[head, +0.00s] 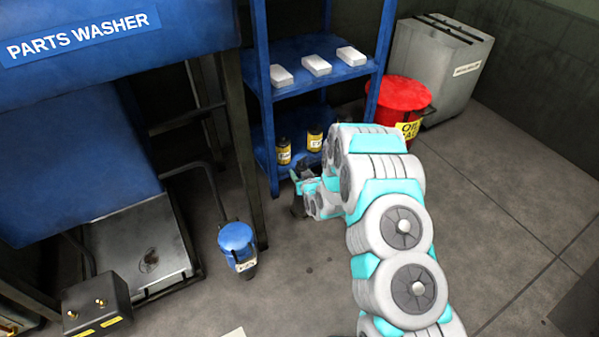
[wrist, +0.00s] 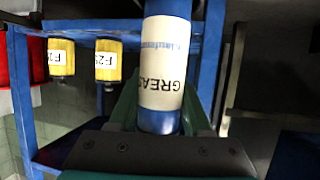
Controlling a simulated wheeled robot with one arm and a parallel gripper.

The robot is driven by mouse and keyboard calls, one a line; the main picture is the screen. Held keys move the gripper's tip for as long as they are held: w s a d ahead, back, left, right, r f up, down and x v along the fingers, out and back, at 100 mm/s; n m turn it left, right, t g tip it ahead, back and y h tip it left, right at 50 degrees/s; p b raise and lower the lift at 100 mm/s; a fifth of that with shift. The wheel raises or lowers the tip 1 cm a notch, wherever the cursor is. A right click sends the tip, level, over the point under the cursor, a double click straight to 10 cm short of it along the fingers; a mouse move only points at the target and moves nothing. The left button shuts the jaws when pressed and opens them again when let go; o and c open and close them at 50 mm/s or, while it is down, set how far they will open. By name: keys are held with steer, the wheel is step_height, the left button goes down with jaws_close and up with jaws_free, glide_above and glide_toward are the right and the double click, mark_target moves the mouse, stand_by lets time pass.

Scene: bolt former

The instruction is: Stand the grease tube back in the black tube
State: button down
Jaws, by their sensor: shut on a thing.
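The grease tube (wrist: 165,70) is a blue cylinder with a white label in the wrist view; it runs from the top edge down between my jaws. My gripper (wrist: 160,120) is shut on it, with a finger on each side. In the head view my gripper (head: 303,187) is small and dark, in front of the blue rack's lower shelf. I cannot make out the grease tube there. I cannot clearly identify the black tube in either view.
The blue rack (head: 262,95) holds white boxes above and yellow bottles (head: 284,151) below. A red bin (head: 400,95) stands right of it. A blue-topped container (head: 238,240) stands on the floor near the parts washer (head: 110,30). Floor at right is clear.

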steer(key=shift+f, duration=0.45)
steer(key=shift+c, duration=1.3)
jaws_free()
steer(key=shift+s, duration=0.1)
